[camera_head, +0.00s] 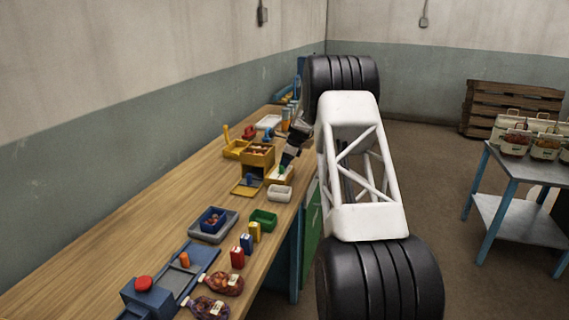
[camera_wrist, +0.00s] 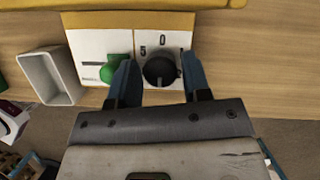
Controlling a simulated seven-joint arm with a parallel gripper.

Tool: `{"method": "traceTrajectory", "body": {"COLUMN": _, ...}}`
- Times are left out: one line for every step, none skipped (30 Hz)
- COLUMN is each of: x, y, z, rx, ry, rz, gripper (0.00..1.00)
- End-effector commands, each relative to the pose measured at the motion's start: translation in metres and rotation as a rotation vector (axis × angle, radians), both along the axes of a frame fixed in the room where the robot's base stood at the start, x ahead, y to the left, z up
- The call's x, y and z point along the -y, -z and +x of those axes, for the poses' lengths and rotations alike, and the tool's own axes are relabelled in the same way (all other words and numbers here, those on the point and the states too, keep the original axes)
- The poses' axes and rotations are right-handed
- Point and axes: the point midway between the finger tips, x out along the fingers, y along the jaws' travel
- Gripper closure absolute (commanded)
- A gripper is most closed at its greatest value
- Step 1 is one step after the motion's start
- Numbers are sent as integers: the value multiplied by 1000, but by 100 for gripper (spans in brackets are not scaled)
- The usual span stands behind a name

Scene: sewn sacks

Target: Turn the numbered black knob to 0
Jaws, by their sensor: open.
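The black knob (camera_wrist: 160,71) sits on a white panel (camera_wrist: 88,44) in the wrist view. The figures 5 and 0 show above it, with a partly hidden mark to the right. I cannot tell clearly which figure the knob points at. My gripper (camera_wrist: 157,62) is open, its blue fingers on either side of the knob; I cannot tell whether they touch it. A green knob (camera_wrist: 114,69) is just left of the left finger, beside a slot. In the head view my gripper (camera_head: 288,160) is over the panel, and the black knob cannot be made out.
A white open bin (camera_wrist: 49,77) stands left of the panel. A green bin (camera_head: 263,220), small boxes and netted sacks (camera_head: 222,283) lie nearer on the wooden bench (camera_head: 150,195). The bench's edge is close to the panel.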

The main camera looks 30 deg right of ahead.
Motion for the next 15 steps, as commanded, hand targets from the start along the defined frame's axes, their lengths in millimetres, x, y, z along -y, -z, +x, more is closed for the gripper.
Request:
{"method": "traceTrajectory", "body": {"x": -1, "y": 3, "z": 1, "rx": 0, "ry": 0, "rz": 0, "gripper": 56}}
{"method": "traceTrajectory", "body": {"x": -1, "y": 4, "z": 1, "rx": 0, "ry": 0, "rz": 0, "gripper": 56}}
{"method": "traceTrajectory", "body": {"x": -2, "y": 5, "z": 1, "rx": 0, "ry": 0, "rz": 0, "gripper": 56}}
{"method": "traceTrajectory", "body": {"x": -2, "y": 5, "z": 1, "rx": 0, "ry": 0, "rz": 0, "gripper": 56}}
{"method": "traceTrajectory", "body": {"x": -2, "y": 5, "z": 1, "rx": 1, "ry": 0, "rz": -1, "gripper": 56}}
{"method": "traceTrajectory", "body": {"x": -2, "y": 6, "z": 2, "rx": 1, "ry": 0, "rz": -1, "gripper": 56}}
{"method": "traceTrajectory", "body": {"x": -2, "y": 6, "z": 1, "rx": 1, "ry": 0, "rz": -1, "gripper": 56}}
{"method": "traceTrajectory", "body": {"x": -2, "y": 6, "z": 1, "rx": 1, "ry": 0, "rz": -1, "gripper": 56}}
{"method": "traceTrajectory", "body": {"x": -2, "y": 6, "z": 1, "rx": 1, "ry": 0, "rz": -1, "gripper": 56}}
{"method": "traceTrajectory", "body": {"x": -2, "y": 6, "z": 1, "rx": 1, "ry": 0, "rz": -1, "gripper": 56}}
{"method": "traceTrajectory", "body": {"x": -2, "y": 6, "z": 2, "rx": 1, "ry": -1, "rz": -1, "gripper": 56}}
{"method": "traceTrajectory", "body": {"x": -2, "y": 6, "z": 2, "rx": 1, "ry": -1, "rz": -1, "gripper": 56}}
{"method": "traceTrajectory", "body": {"x": -2, "y": 6, "z": 2, "rx": 1, "ry": -1, "rz": -1, "gripper": 59}}
{"method": "traceTrajectory", "body": {"x": -2, "y": 6, "z": 1, "rx": 1, "ry": -1, "rz": -1, "gripper": 64}}
{"method": "traceTrajectory", "body": {"x": -2, "y": 6, "z": 2, "rx": 1, "ry": -1, "rz": -1, "gripper": 70}}
